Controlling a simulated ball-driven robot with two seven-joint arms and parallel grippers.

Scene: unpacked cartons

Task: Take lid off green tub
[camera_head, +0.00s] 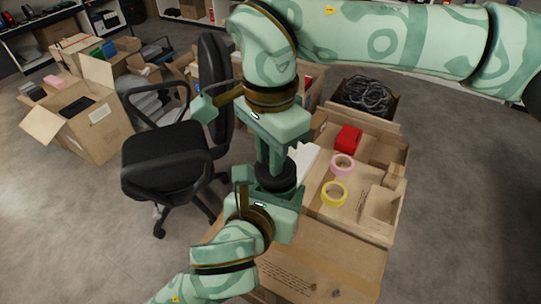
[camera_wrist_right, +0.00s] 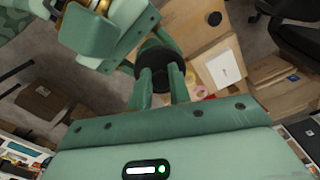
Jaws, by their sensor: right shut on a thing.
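A dark, round, black piece (camera_head: 278,174), which looks like the lid, is between my two grippers in the head view. My right gripper (camera_head: 273,154) comes down from above and is shut on it. In the right wrist view, the two fingers (camera_wrist_right: 165,82) close on the same black piece (camera_wrist_right: 166,66). My left gripper (camera_head: 266,190) comes up from below, right against the underside of the black piece. The green tub cannot be told apart from my green gripper parts there. Whether the left fingers grip it is hidden.
An open carton (camera_head: 378,232) below holds a red box (camera_head: 348,138), a pink tape roll (camera_head: 342,165) and a yellow tape roll (camera_head: 334,194). A black office chair (camera_head: 165,160) stands left of my grippers. More cartons (camera_head: 92,125) stand at the far left.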

